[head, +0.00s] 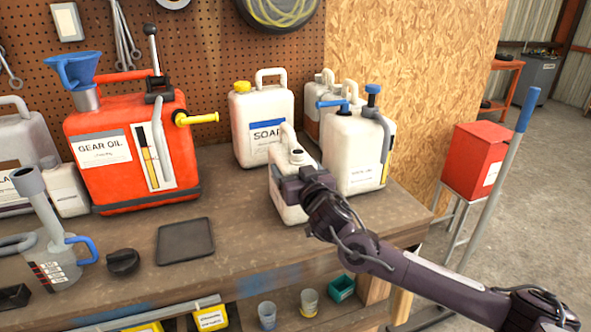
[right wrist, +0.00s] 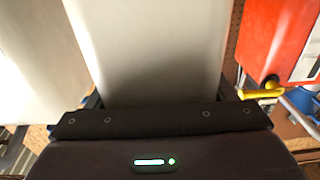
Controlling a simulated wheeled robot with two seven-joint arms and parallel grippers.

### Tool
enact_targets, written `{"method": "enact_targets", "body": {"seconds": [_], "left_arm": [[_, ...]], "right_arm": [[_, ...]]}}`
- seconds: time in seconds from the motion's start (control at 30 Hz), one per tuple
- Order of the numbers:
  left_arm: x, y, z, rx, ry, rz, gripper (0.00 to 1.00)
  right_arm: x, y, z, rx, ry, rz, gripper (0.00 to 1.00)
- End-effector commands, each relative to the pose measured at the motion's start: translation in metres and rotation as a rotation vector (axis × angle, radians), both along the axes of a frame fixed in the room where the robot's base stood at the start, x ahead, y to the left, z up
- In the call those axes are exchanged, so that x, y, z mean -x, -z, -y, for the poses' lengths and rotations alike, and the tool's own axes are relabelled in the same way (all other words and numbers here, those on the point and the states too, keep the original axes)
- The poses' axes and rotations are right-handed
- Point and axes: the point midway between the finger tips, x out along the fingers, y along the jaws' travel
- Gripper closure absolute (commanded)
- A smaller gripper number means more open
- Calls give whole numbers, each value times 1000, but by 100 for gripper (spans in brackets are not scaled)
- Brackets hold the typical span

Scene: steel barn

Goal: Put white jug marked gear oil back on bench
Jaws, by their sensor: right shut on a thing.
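My left gripper is not in view.
A white SOAP jug (head: 262,120) stands behind. A red can (head: 125,150) marked GEAR OIL stands left. Bare bench shows between tray and held jug.

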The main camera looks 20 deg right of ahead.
Motion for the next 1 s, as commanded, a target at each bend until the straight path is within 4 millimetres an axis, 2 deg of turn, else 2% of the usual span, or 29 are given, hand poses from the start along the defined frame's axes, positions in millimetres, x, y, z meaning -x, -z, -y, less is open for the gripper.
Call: {"method": "enact_targets", "body": {"seconds": [0.07, 0.1, 0.27, 0.53, 0.67, 0.77, 1.0], "left_arm": [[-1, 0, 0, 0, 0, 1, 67], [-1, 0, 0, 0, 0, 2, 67], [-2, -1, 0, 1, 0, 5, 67], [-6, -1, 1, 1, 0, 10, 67], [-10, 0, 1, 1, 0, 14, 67], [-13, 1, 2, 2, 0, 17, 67], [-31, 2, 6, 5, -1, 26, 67]], "right_arm": [[0, -3, 0, -2, 0, 4, 73], [0, 0, 0, 0, 0, -2, 22], [0, 0, 0, 0, 0, -2, 1], [0, 0, 0, 0, 0, -2, 1], [8, 2, 1, 0, 1, -3, 1], [23, 3, 1, 1, -2, -4, 1], [75, 5, 3, 2, -1, -5, 1]]}}
